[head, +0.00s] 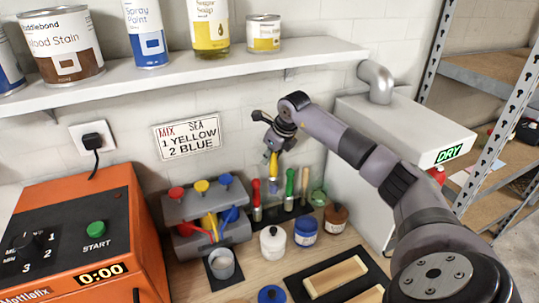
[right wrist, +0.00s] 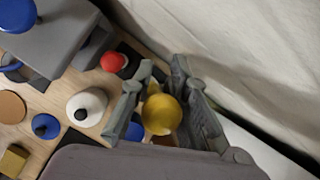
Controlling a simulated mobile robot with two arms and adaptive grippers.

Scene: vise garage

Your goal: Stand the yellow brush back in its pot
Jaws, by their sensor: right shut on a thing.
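My right gripper (head: 277,143) points down over the back of the bench, shut on the yellow brush (head: 272,165). The brush hangs roughly upright, handle up. Its lower end looks bluish-grey, near the row of standing brushes; I cannot tell whether it is inside a pot or in front of one. In the right wrist view the round yellow handle end (right wrist: 161,114) sits between the fingers (right wrist: 165,105). A red brush (head: 256,190), a green brush (head: 290,183) and a wooden-coloured one (head: 305,180) stand upright nearby. A greenish clear pot (head: 318,197) stands to their right. My left gripper is out of view.
A white-lidded jar (head: 272,242), a blue jar (head: 306,231) and a brown jar (head: 336,217) stand in front of the brushes. A grey dispenser (head: 206,203) stands left, beside the orange mixer (head: 80,240). The grey dryer (head: 385,130) is at right, the shelf (head: 190,68) above.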

